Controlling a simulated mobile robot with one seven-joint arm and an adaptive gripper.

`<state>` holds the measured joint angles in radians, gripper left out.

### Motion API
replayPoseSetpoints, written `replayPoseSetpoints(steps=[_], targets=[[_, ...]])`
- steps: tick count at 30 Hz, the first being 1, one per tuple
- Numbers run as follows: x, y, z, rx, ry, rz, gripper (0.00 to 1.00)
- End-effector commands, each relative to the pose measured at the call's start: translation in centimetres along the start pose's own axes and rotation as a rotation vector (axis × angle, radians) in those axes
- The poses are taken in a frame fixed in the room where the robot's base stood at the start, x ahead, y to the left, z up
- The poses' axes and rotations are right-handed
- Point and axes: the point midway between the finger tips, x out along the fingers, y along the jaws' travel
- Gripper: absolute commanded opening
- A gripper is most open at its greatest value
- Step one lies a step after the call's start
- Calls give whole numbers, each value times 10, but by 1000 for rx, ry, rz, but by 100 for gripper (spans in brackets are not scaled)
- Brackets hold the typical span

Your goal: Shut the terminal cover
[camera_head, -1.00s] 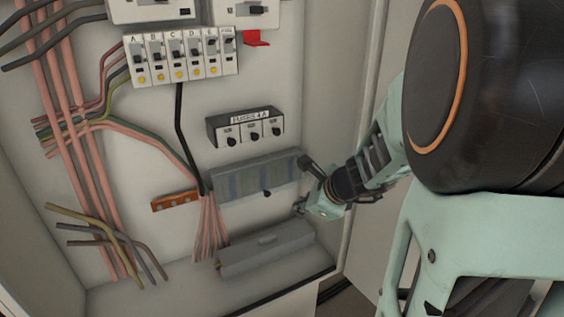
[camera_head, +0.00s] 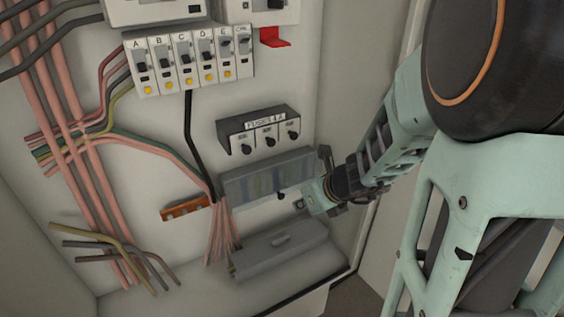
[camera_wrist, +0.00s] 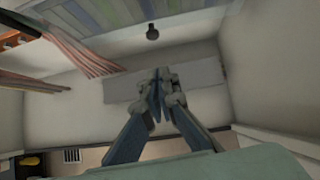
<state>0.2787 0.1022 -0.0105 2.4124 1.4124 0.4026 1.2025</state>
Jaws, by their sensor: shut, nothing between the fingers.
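The terminal cover (camera_head: 246,190) is a grey, partly see-through panel on the cabinet's back wall, below the fuse block. Blue and pale terminal strips show behind it. A small dark knob (camera_head: 281,196) sits at its lower edge; the knob also shows at the top of the wrist view (camera_wrist: 152,33). I cannot tell how far the cover stands open. My gripper (camera_head: 300,204) is just right of the knob and apart from it in the head view. In the wrist view my gripper (camera_wrist: 161,73) has its fingertips together, empty, below the knob.
The fuse block (camera_head: 258,130) and breakers (camera_head: 190,60) are above. The cabinet's right wall (camera_head: 345,110) is close to my arm.

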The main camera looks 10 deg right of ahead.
Motion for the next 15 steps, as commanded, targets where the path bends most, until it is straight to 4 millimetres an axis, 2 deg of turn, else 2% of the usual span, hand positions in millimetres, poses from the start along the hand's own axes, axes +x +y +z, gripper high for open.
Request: replayPoseSetpoints(steps=[1,4,6,9,15], targets=[[17,1,-4,-1,2,3,0],[36,1,-4,0,2,3,0],[40,1,10,-4,0,2,0],[48,1,19,-3,0,2,0],[57,0,28,-2,0,1,0]])
